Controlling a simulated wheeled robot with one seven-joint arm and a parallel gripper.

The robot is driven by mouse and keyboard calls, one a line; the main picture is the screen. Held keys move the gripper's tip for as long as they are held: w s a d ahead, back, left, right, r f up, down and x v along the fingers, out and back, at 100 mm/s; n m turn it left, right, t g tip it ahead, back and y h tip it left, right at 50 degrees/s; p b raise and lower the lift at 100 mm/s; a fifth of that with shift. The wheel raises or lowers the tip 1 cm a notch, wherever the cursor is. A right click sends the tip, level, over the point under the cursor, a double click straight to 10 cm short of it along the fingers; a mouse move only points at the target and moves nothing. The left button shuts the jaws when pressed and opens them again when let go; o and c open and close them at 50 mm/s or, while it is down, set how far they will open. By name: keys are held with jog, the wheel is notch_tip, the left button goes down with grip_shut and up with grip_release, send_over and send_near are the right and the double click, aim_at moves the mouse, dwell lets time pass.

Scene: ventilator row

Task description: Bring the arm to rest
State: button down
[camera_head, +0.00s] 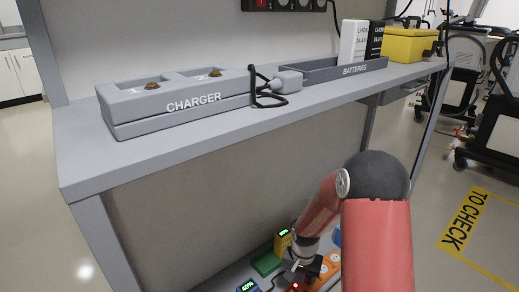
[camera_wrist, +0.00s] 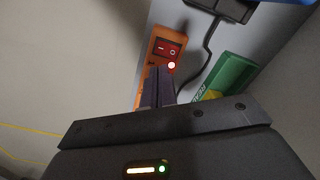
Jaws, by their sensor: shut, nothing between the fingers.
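My red arm reaches down in front of the bench in the head view, bent at its dark joint. My gripper (camera_head: 303,272) is low, beside a light surface with small devices on it. In the wrist view my gripper's (camera_wrist: 157,88) dark fingers are together with nothing between them. Their tips overlap an orange power strip (camera_wrist: 148,72) just below its red rocker switch (camera_wrist: 168,49), where a red light glows. I cannot tell whether the fingertips touch the strip. A green item (camera_wrist: 228,75) with lettering lies to the right.
The grey bench (camera_head: 75,150) carries a charger (camera_head: 190,103), a batteries tray (camera_head: 320,74), two battery boxes (camera_head: 354,41) and a yellow case (camera_head: 408,45). A black cable (camera_wrist: 209,50) runs near the strip. Wheeled equipment (camera_head: 495,115) stands right; floor marked "TO CHECK" (camera_head: 464,217) is clear.

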jog(key=s+r+n+t+p, duration=0.1)
jog(key=s+r+p, duration=0.15)
jog(key=r, duration=1.05)
jog(key=s+r+n+t+p, duration=0.15)
jog(key=s+r, duration=0.25)
jog(key=r, duration=0.8)
jog(key=s+r+n+t+p, duration=0.2)
jog(key=s+r+t+p, duration=0.1)
jog(key=s+r, duration=1.1)
jog(key=shift+s+r+p, duration=0.25)
jog(key=shift+s+p, duration=0.15)
jog(key=shift+s, duration=0.4)
